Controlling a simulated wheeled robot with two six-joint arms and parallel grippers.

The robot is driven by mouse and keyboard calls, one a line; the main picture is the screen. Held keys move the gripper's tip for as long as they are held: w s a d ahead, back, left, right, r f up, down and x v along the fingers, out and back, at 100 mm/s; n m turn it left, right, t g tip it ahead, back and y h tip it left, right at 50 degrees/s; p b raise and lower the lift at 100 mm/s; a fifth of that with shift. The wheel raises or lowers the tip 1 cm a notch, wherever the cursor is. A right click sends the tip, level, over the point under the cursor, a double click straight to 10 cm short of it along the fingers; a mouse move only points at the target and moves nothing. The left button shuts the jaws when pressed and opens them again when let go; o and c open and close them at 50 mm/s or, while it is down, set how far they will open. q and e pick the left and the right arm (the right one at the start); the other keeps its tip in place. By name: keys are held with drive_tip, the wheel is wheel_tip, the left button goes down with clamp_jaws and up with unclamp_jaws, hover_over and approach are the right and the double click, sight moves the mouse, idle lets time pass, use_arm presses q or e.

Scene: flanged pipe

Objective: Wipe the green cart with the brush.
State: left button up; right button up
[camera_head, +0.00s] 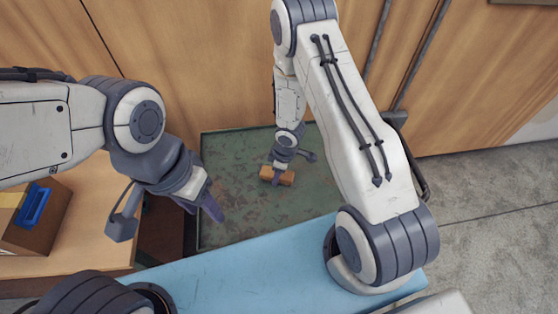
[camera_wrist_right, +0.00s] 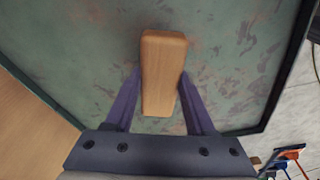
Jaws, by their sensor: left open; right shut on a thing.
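The green cart (camera_head: 235,175) has a flat, worn top with brownish patches and a dark rim. It stands below and ahead of me in the head view, and its top (camera_wrist_right: 240,70) fills most of the right wrist view. The brush shows as a wooden block (camera_head: 286,178) over the cart top. My right gripper (camera_wrist_right: 161,85) is shut on the brush (camera_wrist_right: 162,70), with one finger on each side. The brush's underside is hidden, so I cannot tell whether it touches the cart. My left gripper (camera_head: 168,222) is open and empty, left of the cart.
A wooden table (camera_head: 90,235) at the left bears a brown box (camera_head: 40,215) with a blue item (camera_head: 34,206). A wood-panelled wall (camera_head: 190,60) stands behind the cart. Bare grey floor (camera_head: 490,200) lies to the right. Small orange and blue objects (camera_wrist_right: 288,160) show at the wrist view's lower right.

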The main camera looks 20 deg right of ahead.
drive_tip(key=shift+s+r+p, duration=0.1)
drive_tip(key=shift+r+p, duration=2.4)
drive_tip(key=shift+r, duration=0.3)
